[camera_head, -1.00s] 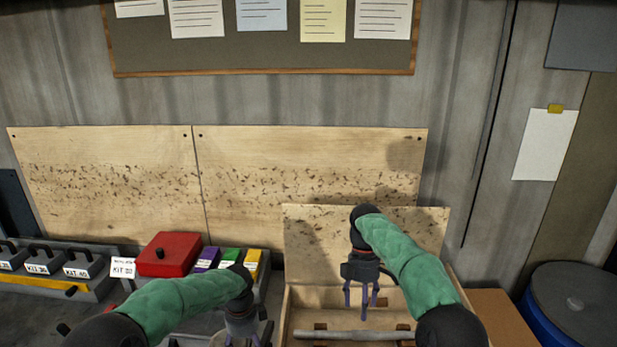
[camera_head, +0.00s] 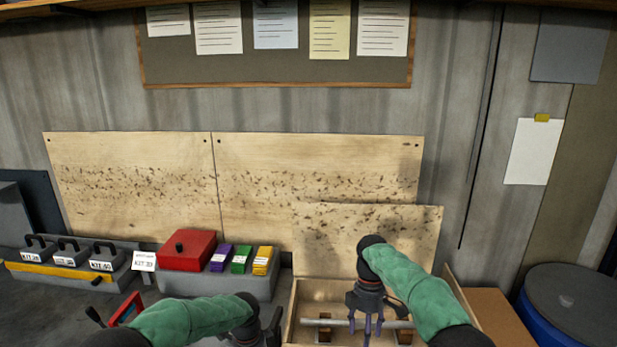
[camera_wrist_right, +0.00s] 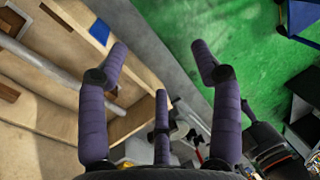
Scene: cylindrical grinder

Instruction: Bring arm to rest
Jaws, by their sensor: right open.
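My right gripper (camera_head: 371,333) hangs fingers-down over the front part of an open wooden box (camera_head: 292,310) in the head view. In the right wrist view its purple fingers (camera_wrist_right: 165,85) are spread apart with nothing between them. A grey metal bar (camera_head: 340,323) lies across wooden supports inside the box, behind the gripper; it also shows in the wrist view (camera_wrist_right: 40,60). My left arm comes in low at the left.
The box's raised lid (camera_head: 330,235) stands behind the gripper. A red case (camera_head: 187,252) and purple, green and yellow packs (camera_head: 241,260) sit on a grey block left of the box. Labelled kit weights (camera_head: 72,255) stand farther left. A blue drum (camera_head: 570,305) is at the right.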

